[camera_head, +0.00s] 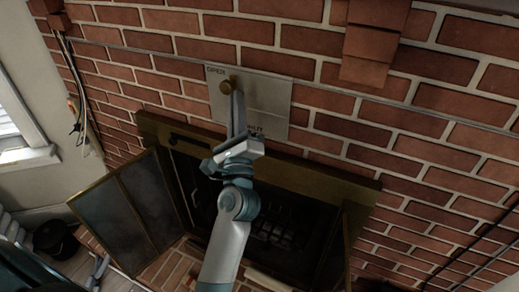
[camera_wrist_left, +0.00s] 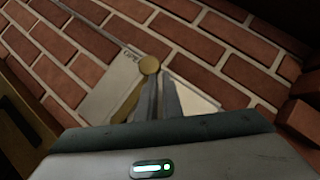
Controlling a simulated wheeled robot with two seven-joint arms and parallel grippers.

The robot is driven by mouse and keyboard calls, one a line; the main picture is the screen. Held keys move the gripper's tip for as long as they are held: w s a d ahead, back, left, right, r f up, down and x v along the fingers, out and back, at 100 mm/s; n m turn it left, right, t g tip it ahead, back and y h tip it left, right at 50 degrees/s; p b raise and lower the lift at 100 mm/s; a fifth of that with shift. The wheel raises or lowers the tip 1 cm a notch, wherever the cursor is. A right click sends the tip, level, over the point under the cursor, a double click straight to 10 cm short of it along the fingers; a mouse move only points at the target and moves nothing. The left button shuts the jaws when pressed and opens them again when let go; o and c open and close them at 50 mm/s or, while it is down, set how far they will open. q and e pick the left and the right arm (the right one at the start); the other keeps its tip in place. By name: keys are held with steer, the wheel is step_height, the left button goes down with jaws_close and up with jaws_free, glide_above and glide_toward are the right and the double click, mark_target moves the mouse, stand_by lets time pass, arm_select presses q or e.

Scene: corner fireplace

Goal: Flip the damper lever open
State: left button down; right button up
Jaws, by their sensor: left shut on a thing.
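The damper plate (camera_head: 270,92) is a pale grey panel on the brick wall, with small lettering at its top left. The damper lever (camera_head: 227,86) has a round brass knob at the plate's left part; in the head view its bar is mostly hidden behind my gripper. In the left wrist view the knob of the lever (camera_wrist_left: 149,65) sits at the fingertips, and a brass bar runs from it down and left. My left gripper (camera_head: 237,93) reaches up from below and is shut on the lever near the knob. It also shows in the left wrist view (camera_wrist_left: 160,82). My right gripper is out of view.
A brass-framed fireplace (camera_head: 270,168) opens below the plate, with a glass door (camera_head: 130,210) swung out to the left and another at the right. A brick block (camera_head: 370,45) juts out at the upper right. Cables hang on the left wall.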

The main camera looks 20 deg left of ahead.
arm_select(q)
steer(key=shift+a+r, duration=0.1)
steer(key=shift+r, duration=0.35)
steer(key=shift+s+r, duration=0.1)
steer(key=shift+r, duration=0.1)
steer(key=f+b+v, duration=0.1)
steer(key=b+v, duration=0.5)
steer(key=v, duration=0.6)
steer(key=shift+b, duration=0.4)
steer(key=shift+f, duration=0.1)
